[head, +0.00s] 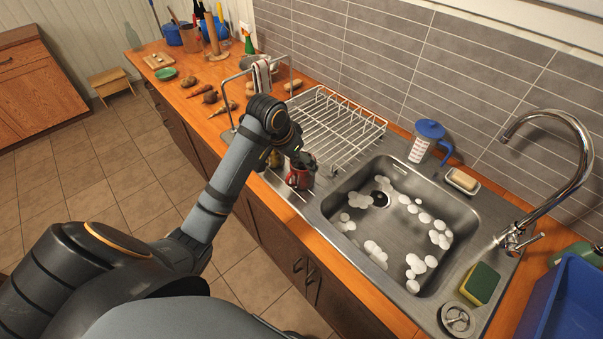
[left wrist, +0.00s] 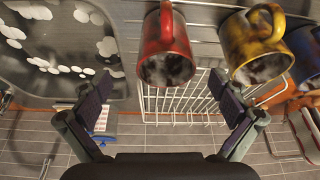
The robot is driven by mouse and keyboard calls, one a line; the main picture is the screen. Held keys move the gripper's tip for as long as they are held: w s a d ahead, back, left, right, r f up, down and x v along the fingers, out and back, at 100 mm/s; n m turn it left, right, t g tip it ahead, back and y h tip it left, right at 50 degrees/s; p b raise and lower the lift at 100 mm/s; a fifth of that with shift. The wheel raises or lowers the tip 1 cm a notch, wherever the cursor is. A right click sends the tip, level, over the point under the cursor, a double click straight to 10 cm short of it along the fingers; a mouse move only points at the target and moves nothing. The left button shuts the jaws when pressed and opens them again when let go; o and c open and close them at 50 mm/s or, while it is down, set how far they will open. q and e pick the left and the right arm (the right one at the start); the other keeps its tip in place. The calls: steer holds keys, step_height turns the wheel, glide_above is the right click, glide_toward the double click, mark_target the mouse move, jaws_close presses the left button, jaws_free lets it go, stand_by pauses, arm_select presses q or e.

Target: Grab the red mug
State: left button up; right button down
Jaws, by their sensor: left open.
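In the head view my left gripper (head: 303,160) is right by the mug; contact cannot be told. My right gripper does not show.
A yellow mug (left wrist: 255,45) stands close beside the red one, with a blue mug (left wrist: 307,48) past it. The wire dish rack (head: 335,125) is behind the mugs. The sink (head: 400,225) with foam patches lies to the right, with a tall faucet (head: 580,150).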

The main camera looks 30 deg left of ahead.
mark_target(302, 165)
arm_select(q)
steer(key=x, duration=0.2)
steer(key=p+x, duration=0.1)
steer(key=x, duration=0.2)
steer(key=shift+w+a+f+p, duration=0.15)
steer(key=shift+w+a+p, duration=0.15)
steer(key=shift+w, duration=0.2)
steer(key=c, duration=1.5)
